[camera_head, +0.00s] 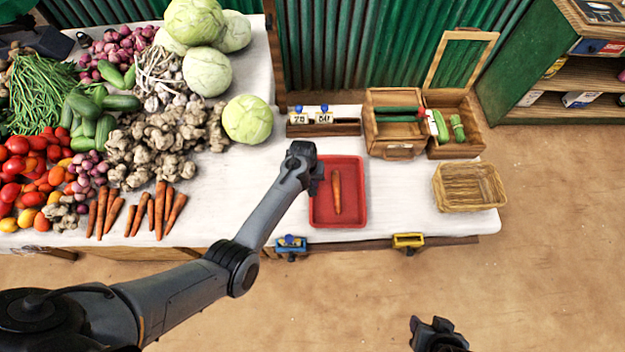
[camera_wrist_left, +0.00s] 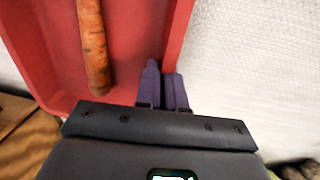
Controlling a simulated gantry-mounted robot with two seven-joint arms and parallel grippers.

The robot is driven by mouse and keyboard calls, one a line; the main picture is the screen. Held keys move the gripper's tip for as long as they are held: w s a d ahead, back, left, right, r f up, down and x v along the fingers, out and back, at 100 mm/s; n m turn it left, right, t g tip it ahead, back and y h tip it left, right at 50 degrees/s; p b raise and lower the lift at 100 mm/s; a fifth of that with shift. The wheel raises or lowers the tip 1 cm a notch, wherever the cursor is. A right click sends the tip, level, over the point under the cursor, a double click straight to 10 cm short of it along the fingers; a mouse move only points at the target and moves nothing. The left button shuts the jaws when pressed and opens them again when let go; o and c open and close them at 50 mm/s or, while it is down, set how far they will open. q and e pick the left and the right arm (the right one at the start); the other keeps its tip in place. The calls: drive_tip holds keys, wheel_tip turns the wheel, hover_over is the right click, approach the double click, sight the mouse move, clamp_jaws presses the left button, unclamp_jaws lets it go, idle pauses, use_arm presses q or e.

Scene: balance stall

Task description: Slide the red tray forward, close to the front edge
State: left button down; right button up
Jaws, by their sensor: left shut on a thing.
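The red tray (camera_head: 352,218) lies on the white-covered table close to its front edge, with a narrow strip of cloth in front of it. One carrot (camera_head: 336,192) lies in the tray, and the carrot also shows in the left wrist view (camera_wrist_left: 94,45). My left gripper (camera_head: 317,181) is at the tray's left side wall. In the left wrist view its purple fingers (camera_wrist_left: 164,84) are shut on the red tray's wall (camera_wrist_left: 176,40). My right gripper (camera_head: 437,332) is low in the head view, off the table, apart from the tray; its finger opening is unclear.
Vegetables, with carrots (camera_head: 165,208) nearest, fill the table's left. A price-card holder (camera_head: 322,128), wooden box (camera_head: 395,142) and wicker basket (camera_head: 470,187) stand behind and right. Blue (camera_head: 290,244) and yellow (camera_head: 408,242) clips sit on the front edge.

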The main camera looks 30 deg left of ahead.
use_arm(q)
drive_tip(key=c, duration=1.2)
unclamp_jaws()
drive_tip(key=shift+o, duration=0.2)
drive_tip(key=shift+a+r, duration=0.1)
drive_tip(key=shift+r, duration=0.45)
wheel_tip(320, 180, up, 10)
drive_tip(key=a+p, duration=0.1)
drive_tip(key=p, duration=0.1)
drive_tip(key=shift+s+f+p, duration=0.2)
drive_tip(key=shift+s+p, duration=0.15)
drive_tip(key=shift+a, duration=0.15)
